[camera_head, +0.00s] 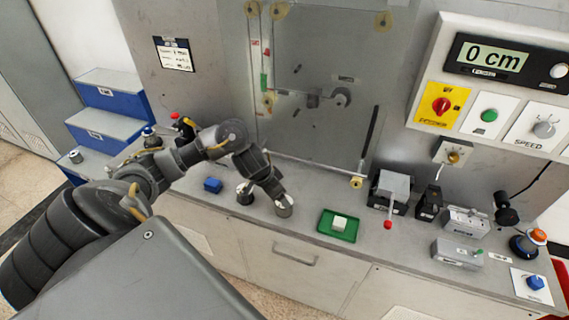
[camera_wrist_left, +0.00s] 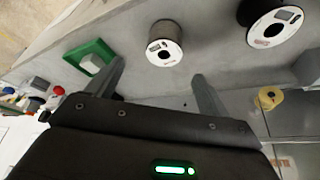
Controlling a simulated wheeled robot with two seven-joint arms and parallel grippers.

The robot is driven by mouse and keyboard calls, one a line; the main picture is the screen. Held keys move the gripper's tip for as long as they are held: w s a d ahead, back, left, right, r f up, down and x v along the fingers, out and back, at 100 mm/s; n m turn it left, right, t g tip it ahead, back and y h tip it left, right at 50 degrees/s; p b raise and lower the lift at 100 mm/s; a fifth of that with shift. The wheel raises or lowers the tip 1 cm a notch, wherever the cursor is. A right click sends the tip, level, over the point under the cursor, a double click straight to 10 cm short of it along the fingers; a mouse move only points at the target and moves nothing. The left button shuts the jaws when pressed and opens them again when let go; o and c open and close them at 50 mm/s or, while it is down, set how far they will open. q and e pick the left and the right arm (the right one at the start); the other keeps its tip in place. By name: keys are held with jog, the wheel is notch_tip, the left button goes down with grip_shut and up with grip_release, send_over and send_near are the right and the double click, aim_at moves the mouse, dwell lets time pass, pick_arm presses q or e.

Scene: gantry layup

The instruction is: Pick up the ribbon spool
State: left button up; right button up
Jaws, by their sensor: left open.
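Spools with white labelled end faces stand on the bench top, and I cannot tell which one is the ribbon spool. One grey-sided spool (camera_head: 283,207) is just below my left gripper (camera_head: 272,187). A spool in the left wrist view (camera_wrist_left: 165,44) lies just beyond the gap between the fingertips of that gripper (camera_wrist_left: 158,68), which is open and empty. A darker spool (camera_head: 245,193) stands left of it, and a larger white-faced spool (camera_wrist_left: 276,22) shows at the wrist view's upper right. My right gripper is not in view.
A green tray (camera_head: 324,231) with a white block (camera_head: 340,223) sits right of the spools. A blue block (camera_head: 212,185) lies to the left. A red-knobbed lever device (camera_head: 393,187) and several control units stand further right. A clear panel (camera_head: 325,110) rises behind.

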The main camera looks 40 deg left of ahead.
pick_arm(q)
jog(key=b+x, duration=0.1)
jog(key=x, duration=0.4)
jog(key=shift+f+b, duration=0.15)
jog(key=shift+b, duration=0.2)
jog(key=shift+a+x, duration=0.15)
jog(key=shift+x, duration=1.1)
jog(key=shift+a+x, duration=0.1)
jog(key=shift+x, duration=1.2)
jog(key=shift+w+f, duration=0.2)
jog(key=shift+c, duration=0.3)
jog(key=shift+a, duration=0.1)
jog(key=c, duration=1.3)
jog(key=shift+r, duration=0.1)
